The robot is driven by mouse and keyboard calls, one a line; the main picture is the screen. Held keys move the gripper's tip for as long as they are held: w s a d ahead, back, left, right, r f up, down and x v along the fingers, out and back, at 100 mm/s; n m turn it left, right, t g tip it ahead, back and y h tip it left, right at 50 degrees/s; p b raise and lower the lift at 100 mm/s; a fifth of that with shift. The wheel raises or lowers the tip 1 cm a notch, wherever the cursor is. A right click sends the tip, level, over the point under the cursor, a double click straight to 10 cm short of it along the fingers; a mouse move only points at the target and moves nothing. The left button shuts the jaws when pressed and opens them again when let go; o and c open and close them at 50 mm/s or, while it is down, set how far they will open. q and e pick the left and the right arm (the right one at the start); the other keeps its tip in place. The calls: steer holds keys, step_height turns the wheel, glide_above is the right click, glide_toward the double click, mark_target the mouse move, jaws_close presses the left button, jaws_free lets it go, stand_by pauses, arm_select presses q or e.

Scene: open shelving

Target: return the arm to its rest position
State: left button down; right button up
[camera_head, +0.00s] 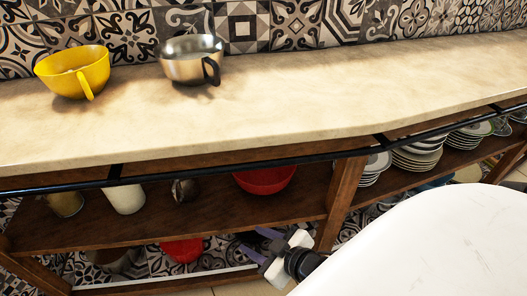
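My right gripper (250,240) shows low in the head view, in front of the shelving's lower part. Its two purple-grey fingers point up and left and stand apart, with nothing seen between them. Its white palm and black wrist join an arm that is mostly hidden behind a large white rounded part of my own body at the lower right. My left gripper and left arm are out of the picture.
A beige counter (300,105) bears a yellow cup (72,73) and a metal cup (188,62). A black rail (240,161) runs along its front. The wooden shelf (150,225) below holds a red bowl (265,180), a white container (126,198) and stacked plates (417,157).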

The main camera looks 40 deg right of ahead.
steer(key=s+a+f+m+g+y, duration=0.1)
steer(key=s+a+f+g+y, duration=0.15)
steer(key=s+a, duration=0.65)
arm_select(q)
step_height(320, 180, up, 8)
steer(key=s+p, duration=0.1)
steer(key=p, duration=0.9)
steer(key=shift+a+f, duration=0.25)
arm_select(e)
step_height(320, 180, up, 8)
steer(key=shift+w+f, duration=0.25)
steer(key=shift+w, duration=0.15)
steer(key=shift+h, duration=0.25)
